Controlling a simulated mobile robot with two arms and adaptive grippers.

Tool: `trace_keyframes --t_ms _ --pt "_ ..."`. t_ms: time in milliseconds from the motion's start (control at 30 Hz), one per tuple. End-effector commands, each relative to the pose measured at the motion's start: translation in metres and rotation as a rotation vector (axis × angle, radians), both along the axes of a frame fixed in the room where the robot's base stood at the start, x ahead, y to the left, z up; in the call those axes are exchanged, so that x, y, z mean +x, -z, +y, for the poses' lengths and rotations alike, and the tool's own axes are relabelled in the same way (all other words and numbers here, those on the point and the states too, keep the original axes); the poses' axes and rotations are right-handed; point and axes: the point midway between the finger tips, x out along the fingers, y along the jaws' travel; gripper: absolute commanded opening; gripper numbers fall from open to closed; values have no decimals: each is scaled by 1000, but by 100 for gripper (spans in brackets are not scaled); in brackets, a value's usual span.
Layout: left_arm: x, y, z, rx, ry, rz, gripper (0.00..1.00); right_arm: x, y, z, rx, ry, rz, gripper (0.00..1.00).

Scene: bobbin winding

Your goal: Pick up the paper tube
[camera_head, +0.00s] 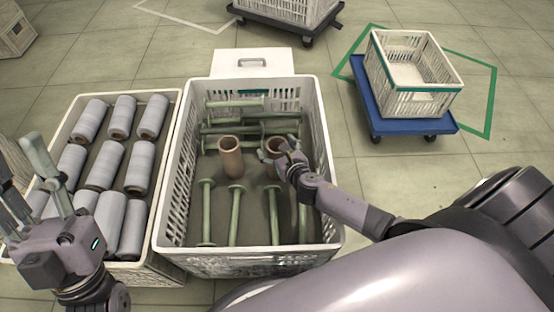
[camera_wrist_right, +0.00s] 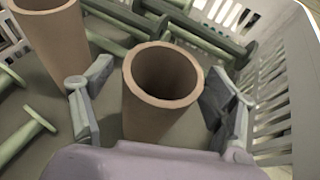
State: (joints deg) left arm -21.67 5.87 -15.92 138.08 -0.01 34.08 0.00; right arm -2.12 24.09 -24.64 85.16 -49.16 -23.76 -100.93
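Two brown paper tubes stand upright in the middle crate. One tube (camera_head: 231,157) stands free; it also shows at the upper left of the right wrist view (camera_wrist_right: 57,45). The other tube (camera_head: 274,147) is partly hidden behind my right gripper (camera_head: 283,160). In the right wrist view this tube (camera_wrist_right: 160,95) stands between the fingers of my right gripper (camera_wrist_right: 158,105), with a visible gap on either side. That gripper is open around it. My left gripper (camera_head: 50,185) is open and empty over the left crate, fingers pointing up and away.
The middle crate (camera_head: 168,205) also holds several green spools (camera_head: 237,215) lying around the tubes. The left crate (camera_head: 165,160) holds several grey wound bobbins (camera_head: 138,165). An empty white crate (camera_head: 410,98) sits on a blue dolly (camera_head: 375,118) at the upper right.

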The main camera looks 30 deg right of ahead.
Motion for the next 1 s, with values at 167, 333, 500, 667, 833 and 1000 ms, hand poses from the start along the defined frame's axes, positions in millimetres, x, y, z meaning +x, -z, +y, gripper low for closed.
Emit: trace_keyframes --t_ms 167,333,500,667,833,1000 --pt "0 0 0 0 0 1 40 0 0 0 0 0 0 67" --pt "0 0 0 1 0 2 40 0 0 0 0 0 0 56" --pt "0 0 0 1 0 2 40 0 0 0 0 0 0 44" --pt "0 0 0 1 0 2 40 0 0 0 0 0 0 34" --pt "0 0 0 1 0 2 40 0 0 0 0 0 0 22" --pt "0 0 0 1 0 2 40 0 0 0 0 0 -1 12"
